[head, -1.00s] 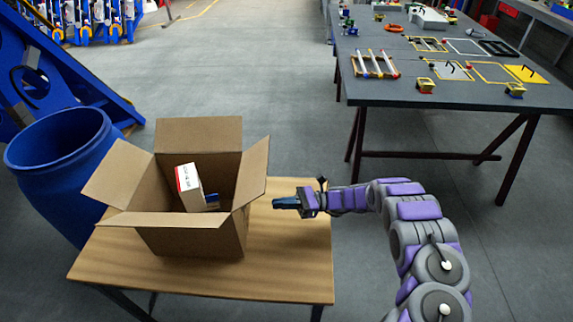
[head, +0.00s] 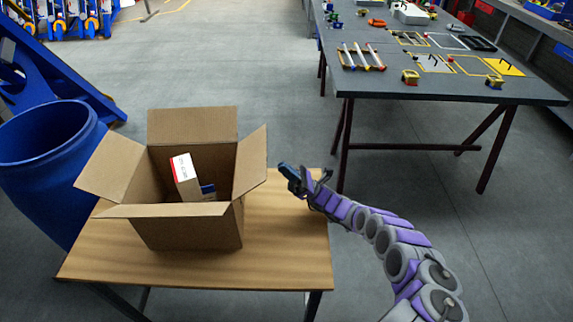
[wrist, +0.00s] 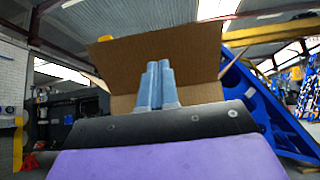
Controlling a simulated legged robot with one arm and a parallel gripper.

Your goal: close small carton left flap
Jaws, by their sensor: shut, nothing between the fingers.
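The small carton (head: 190,228) stands on the wooden table in the head view with its flaps open. Its left flap (head: 109,166) slants up and out to the left. The back flap (head: 192,125) stands up, the right flap (head: 251,164) tilts up to the right, and the front flap (head: 160,210) lies out toward me. A white and red box (head: 185,178) and a small blue item are inside. My gripper (head: 285,170) is shut and empty, just right of the right flap, apart from it. In the wrist view, the closed fingers (wrist: 156,84) point at a cardboard flap (wrist: 160,55).
A blue barrel (head: 45,160) stands left of the wooden table (head: 285,255). A grey workbench (head: 440,85) with frames and small parts is at the back right. The tabletop right of the carton is clear.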

